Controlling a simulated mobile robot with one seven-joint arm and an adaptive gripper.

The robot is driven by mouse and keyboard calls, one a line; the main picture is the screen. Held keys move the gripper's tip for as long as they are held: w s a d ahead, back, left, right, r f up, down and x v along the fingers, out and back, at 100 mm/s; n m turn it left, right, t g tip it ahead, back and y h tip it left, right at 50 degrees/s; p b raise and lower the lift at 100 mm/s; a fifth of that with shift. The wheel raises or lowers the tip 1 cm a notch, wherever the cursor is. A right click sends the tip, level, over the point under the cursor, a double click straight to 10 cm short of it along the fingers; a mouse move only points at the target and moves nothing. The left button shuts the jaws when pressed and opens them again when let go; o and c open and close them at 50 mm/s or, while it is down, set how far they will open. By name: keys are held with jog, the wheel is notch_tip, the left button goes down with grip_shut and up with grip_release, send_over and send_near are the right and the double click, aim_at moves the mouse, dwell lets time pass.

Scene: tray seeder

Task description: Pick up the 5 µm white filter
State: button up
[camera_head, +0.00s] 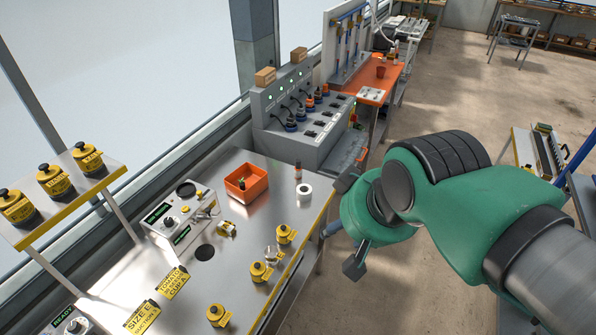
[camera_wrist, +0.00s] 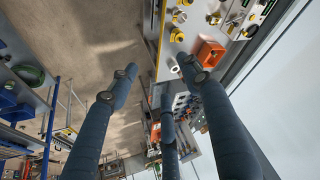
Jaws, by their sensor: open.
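No label reading 5 µm is legible, so I cannot tell for sure which thing is the filter. A short white ring-shaped piece (camera_head: 304,191) stands on the steel bench near its right edge; it also seems to show in the wrist view (camera_wrist: 175,69), beside a fingertip. My gripper (camera_head: 346,224) is open and empty, out past the bench's right edge, to the right of the white piece and apart from it. In the wrist view its dark fingers (camera_wrist: 158,76) are spread wide with nothing between them.
The steel bench (camera_head: 265,165) holds an orange bin (camera_head: 246,183), a small brown-capped bottle (camera_head: 298,171), a grey control box (camera_head: 178,216) and several yellow pots. A raised shelf (camera_head: 103,187) with labelled yellow pots is at left. A grey console (camera_head: 300,115) stands behind.

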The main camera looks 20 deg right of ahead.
jog(key=shift+w+r, duration=0.1)
jog(key=w+d+r+g+p, duration=0.1)
jog(key=w+r, duration=0.2)
jog(key=w, duration=0.5)
jog(key=w+r+p, duration=0.1)
jog(key=w+r, duration=0.2)
jog(key=w, duration=0.6)
jog(key=g+p, duration=0.5)
send_over(299, 161)
jog(key=shift+n, duration=0.3)
notch_tip(299, 161, down, 36)
jog(key=shift+a+r, duration=0.1)
jog(key=shift+r, duration=0.1)
jog(key=shift+w+f, duration=0.2)
jog(key=shift+f, duration=0.2)
